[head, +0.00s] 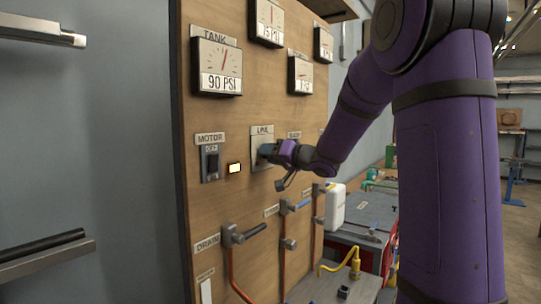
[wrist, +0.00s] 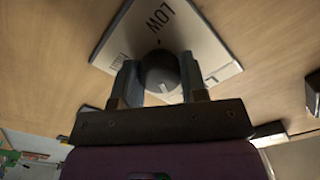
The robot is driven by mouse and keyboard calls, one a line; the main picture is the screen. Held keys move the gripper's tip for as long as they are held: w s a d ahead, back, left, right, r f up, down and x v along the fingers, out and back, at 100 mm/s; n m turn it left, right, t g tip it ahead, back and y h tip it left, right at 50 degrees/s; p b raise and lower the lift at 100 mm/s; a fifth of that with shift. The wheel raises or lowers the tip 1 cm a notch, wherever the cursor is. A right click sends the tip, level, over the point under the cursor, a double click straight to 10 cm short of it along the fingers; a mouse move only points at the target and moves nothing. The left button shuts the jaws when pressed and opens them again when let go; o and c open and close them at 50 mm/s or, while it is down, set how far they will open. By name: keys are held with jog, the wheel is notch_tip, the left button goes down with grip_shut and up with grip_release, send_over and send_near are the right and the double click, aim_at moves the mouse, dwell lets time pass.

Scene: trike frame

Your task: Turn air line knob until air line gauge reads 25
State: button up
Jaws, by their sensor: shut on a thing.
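A dark round knob (wrist: 160,72) sits on a pale plate marked LOW, which shows in the wrist view (wrist: 205,48) and on the wooden panel in the head view (head: 258,136). My gripper (wrist: 158,80) is shut on the knob, one finger on each side. In the head view my gripper (head: 268,152) hides most of the knob. The label above the plate is too small to read surely. A gauge at the top (head: 266,22) seems to read 75 PSI, its upper part cut off. I cannot tell whether it is the air line gauge.
The TANK gauge (head: 217,66) reads 90 PSI. Two smaller gauges (head: 300,75) (head: 323,45) are hard to read. A MOTOR switch (head: 211,163) and lit lamp (head: 235,168) are left of the knob. Lever valves (head: 245,234) lie below. A grey cabinet (head: 90,150) stands left.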

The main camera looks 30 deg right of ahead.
jog(key=shift+n, duration=0.4)
jog(key=n, duration=0.4)
jog(key=shift+n, duration=0.4)
jog(key=n, duration=1)
jog(key=shift+n, duration=0.4)
jog(key=n, duration=0.5)
jog(key=shift+n, duration=0.3)
jog(key=shift+f, duration=0.1)
jog(key=o, duration=0.9)
